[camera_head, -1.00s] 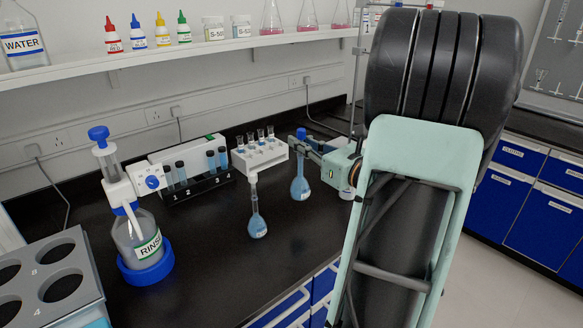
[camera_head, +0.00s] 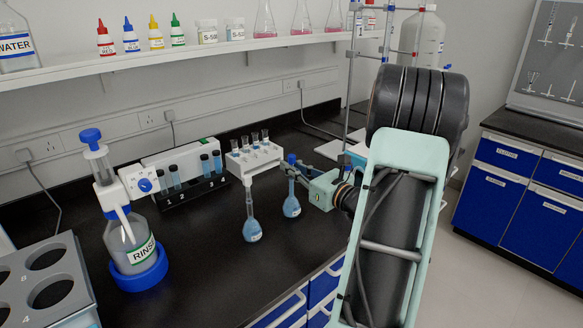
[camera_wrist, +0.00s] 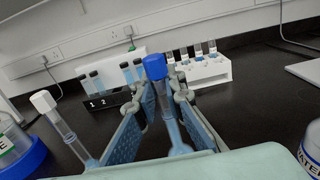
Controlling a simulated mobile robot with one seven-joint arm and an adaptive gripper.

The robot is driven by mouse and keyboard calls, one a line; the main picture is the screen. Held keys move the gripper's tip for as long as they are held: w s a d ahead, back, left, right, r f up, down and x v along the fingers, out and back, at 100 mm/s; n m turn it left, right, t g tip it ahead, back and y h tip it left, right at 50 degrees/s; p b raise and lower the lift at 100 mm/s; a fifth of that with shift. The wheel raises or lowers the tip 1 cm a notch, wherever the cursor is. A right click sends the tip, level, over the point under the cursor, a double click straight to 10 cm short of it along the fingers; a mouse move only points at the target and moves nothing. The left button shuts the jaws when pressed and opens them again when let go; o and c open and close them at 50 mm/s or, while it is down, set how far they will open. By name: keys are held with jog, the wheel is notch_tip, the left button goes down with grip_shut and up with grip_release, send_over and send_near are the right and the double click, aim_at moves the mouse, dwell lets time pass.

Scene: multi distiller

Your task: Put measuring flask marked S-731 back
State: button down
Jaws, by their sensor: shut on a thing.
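My gripper (camera_head: 294,167) is shut on the neck of a measuring flask (camera_head: 291,207) with blue liquid and a blue stopper. In the wrist view, the neck of this flask (camera_wrist: 170,118) stands between the two finger pads (camera_wrist: 162,105), with its blue stopper above them. The flask looks about upright over the black counter; I cannot tell whether its base touches. A second measuring flask (camera_head: 252,230) with blue liquid stands to its left, and its white stopper (camera_wrist: 43,101) shows at the left of the wrist view. I cannot read either flask's label.
A white rack (camera_head: 265,158) with several small vials stands behind the flasks. The counter's front middle (camera_head: 215,275) is clear.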

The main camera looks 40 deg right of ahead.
jog(key=shift+f, duration=0.1)
jog(key=shift+f, duration=0.15)
jog(key=c, duration=2)
grip_release()
jog(key=shift+r, duration=0.2)
jog(key=shift+s+d, duration=0.1)
jog(key=shift+s, duration=0.15)
jog(key=s, duration=1.1)
jog(key=shift+s+d, duration=0.25)
jog(key=shift+d, duration=0.1)
